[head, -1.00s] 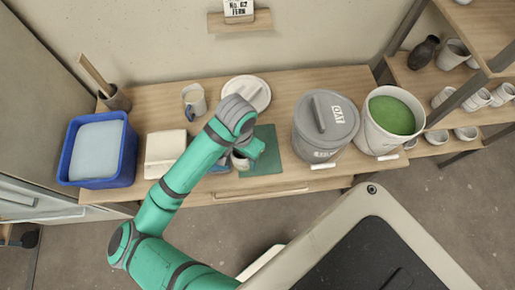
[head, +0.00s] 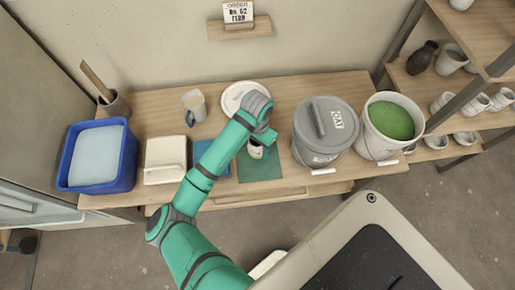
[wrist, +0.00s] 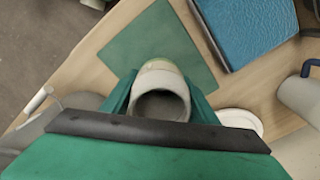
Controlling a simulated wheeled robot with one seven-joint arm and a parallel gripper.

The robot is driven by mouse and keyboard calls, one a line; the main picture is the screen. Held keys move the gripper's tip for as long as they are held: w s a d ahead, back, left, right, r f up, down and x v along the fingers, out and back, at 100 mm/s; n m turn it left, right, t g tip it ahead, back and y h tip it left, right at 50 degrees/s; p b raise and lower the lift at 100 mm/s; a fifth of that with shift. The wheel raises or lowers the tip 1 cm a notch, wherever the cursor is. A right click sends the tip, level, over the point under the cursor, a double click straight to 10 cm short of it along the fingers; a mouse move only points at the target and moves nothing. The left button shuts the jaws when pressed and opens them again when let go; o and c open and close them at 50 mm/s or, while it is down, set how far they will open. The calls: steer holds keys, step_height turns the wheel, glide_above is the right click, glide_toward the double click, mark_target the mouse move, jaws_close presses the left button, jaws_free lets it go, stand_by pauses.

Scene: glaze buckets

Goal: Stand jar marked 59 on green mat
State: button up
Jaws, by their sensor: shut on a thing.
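My gripper (wrist: 160,100) is shut on a small pale jar (wrist: 162,80), with a green finger on each side of it. In the head view the jar (head: 255,151) hangs below my wrist, over the back part of the green mat (head: 262,172). The wrist view looks into its open mouth, with the bare green mat (wrist: 155,40) beyond it. I cannot tell whether its base touches the mat. No number is readable on the jar, and my arm hides part of it.
A blue mat (head: 203,153) lies left of the green one. A white round lid (head: 235,92) lies behind. A grey lidded bucket (head: 308,150) and a bucket of green glaze (head: 366,139) stand right. A mug (head: 194,105), white box (head: 165,151) and blue tub (head: 126,165) stand left.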

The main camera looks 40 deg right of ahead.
steer(key=shift+w+d+f, duration=0.35)
steer(key=shift+d+f, duration=0.1)
steer(key=shift+f, duration=1.65)
steer(key=shift+f, duration=0.15)
steer(key=o, duration=1.4)
step_height(320, 180, up, 12)
steer(key=shift+w, duration=0.1)
